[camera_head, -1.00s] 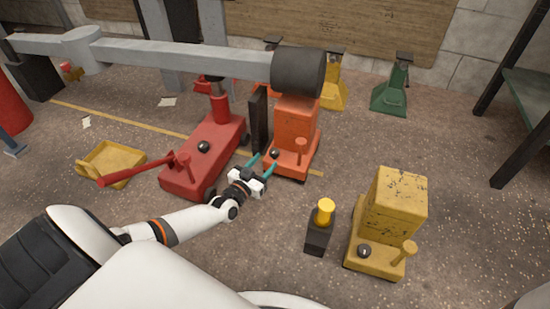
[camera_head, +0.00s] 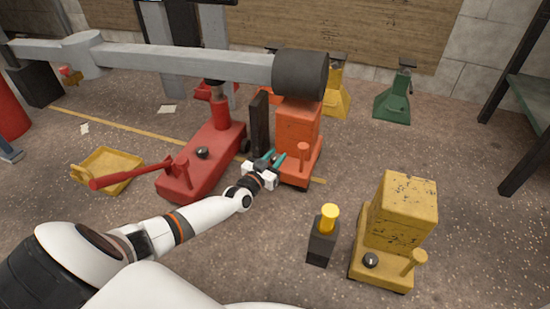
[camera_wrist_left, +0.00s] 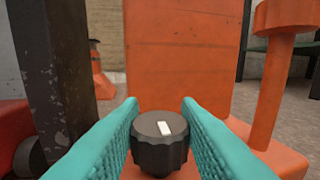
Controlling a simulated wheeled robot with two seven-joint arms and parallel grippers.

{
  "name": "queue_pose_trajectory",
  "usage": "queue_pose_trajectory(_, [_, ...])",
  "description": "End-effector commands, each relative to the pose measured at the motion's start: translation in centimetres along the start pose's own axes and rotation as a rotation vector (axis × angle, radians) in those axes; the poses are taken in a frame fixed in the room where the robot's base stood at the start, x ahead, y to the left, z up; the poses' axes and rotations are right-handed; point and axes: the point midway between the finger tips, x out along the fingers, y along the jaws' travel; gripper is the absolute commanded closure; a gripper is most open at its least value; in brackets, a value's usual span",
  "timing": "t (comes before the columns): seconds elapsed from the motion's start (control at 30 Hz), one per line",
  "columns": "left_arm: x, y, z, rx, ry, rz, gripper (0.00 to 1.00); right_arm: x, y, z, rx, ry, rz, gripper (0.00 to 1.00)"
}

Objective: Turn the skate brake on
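The orange skate (camera_head: 296,128) stands upright right of the red jack, with a post at its front right. Its black ribbed knob (camera_wrist_left: 160,142) has a white mark pointing almost straight up, leaning slightly left. In the head view the knob is largely hidden by my gripper. My left gripper (camera_head: 274,157) is at the skate's front left, its teal fingers open on either side of the knob. In the left wrist view the gripper (camera_wrist_left: 160,115) has the knob between its fingertips; I cannot tell whether they touch it. My right gripper is not in view.
A red jack (camera_head: 205,160) with a long handle lies just left of my gripper. A dark upright plate (camera_head: 259,122) stands beside the skate. A similar yellow unit (camera_head: 400,215) and a dark block with a yellow top (camera_head: 322,245) stand at the right front. A grey beam (camera_head: 180,60) crosses above.

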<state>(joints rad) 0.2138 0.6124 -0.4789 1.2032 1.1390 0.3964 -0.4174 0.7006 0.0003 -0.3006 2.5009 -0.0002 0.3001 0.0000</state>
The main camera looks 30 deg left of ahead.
Motion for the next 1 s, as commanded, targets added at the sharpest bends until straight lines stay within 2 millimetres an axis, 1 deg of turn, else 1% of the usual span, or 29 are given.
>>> queue_pose_trajectory(0.13, [0.0,0.0,0.0,-0.001,0.000,0.003,0.93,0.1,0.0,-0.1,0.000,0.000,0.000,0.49])
queue_pose_trajectory(0.27, [0.0,-0.1,0.2,-0.004,0.001,0.021,0.93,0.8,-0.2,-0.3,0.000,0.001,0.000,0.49])
queue_pose_trajectory(0.47, [0.0,-0.3,0.6,-0.008,0.003,0.108,0.93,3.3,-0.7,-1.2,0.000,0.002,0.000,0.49])
queue_pose_trajectory(0.6, [0.0,-0.4,0.7,-0.010,0.005,0.211,0.93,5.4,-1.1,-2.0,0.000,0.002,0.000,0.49])
queue_pose_trajectory(0.7, [0.0,-0.5,0.6,-0.010,0.005,0.296,0.93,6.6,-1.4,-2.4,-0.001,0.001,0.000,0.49])
queue_pose_trajectory(0.83, [0.1,-0.5,0.3,-0.010,0.004,0.410,0.93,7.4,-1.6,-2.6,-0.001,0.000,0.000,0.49])
queue_pose_trajectory(1.0, [0.1,-0.5,0.0,-0.007,0.003,0.549,0.93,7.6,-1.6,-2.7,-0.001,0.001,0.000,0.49])
